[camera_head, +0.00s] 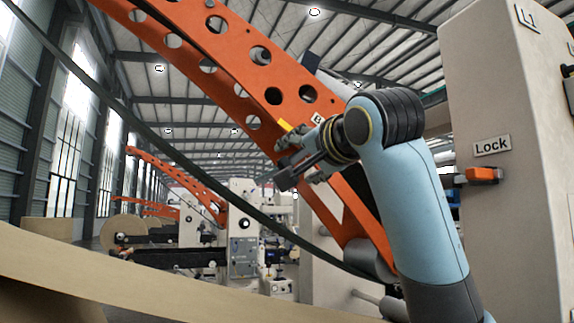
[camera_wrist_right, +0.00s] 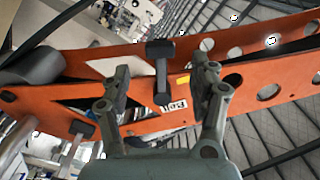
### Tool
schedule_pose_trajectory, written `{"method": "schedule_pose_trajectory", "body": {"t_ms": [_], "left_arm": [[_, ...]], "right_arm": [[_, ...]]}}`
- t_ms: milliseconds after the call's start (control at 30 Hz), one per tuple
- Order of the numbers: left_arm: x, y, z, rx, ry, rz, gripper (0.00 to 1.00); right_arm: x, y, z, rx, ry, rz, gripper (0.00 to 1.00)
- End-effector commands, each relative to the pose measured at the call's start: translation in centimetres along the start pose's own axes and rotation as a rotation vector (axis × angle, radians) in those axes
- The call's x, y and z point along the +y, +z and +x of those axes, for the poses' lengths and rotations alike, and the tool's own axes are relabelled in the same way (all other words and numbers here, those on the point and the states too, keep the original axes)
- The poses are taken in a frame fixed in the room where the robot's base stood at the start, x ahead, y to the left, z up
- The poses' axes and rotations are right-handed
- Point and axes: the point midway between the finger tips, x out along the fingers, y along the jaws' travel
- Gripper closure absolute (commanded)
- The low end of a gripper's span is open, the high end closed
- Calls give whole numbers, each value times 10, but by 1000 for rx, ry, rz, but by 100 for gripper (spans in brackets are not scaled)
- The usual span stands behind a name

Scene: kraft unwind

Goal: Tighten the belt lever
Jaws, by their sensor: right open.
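A dark T-shaped lever (camera_wrist_right: 161,62), which looks like the belt lever, stands out from the perforated orange arm (camera_wrist_right: 75,64) in the right wrist view. A small white label (camera_wrist_right: 171,106) sits beside it, its lettering upside down and hard to read. My right gripper (camera_wrist_right: 161,84) is open, with one finger on each side of the lever; I cannot tell whether either finger touches it. In the head view my right gripper (camera_head: 281,168) is in front of the orange arm (camera_head: 228,75), and the lever cannot be made out clearly there. My left gripper is not in view.
A pale machine column (camera_head: 510,225) with a "Lock" sign (camera_head: 492,146) and an orange-and-black handle (camera_head: 482,175) stands at the right. A long dark belt (camera_head: 185,165) runs diagonally across the head view. Brown paper (camera_head: 150,290) stretches across the bottom.

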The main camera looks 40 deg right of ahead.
Motion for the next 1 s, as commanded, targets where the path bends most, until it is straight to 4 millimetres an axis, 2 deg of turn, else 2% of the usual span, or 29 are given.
{"method": "schedule_pose_trajectory", "body": {"t_ms": [200,333,500,733,1000], "left_arm": [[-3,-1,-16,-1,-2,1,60],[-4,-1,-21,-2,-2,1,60],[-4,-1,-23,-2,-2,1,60],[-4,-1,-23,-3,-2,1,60],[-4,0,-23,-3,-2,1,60]], "right_arm": [[-1,-1,44,-3,3,-1,38],[-1,-1,61,-2,2,-1,38],[0,0,71,-1,0,-2,38],[0,0,72,-1,0,-2,38],[0,0,72,-1,0,-2,72]]}}
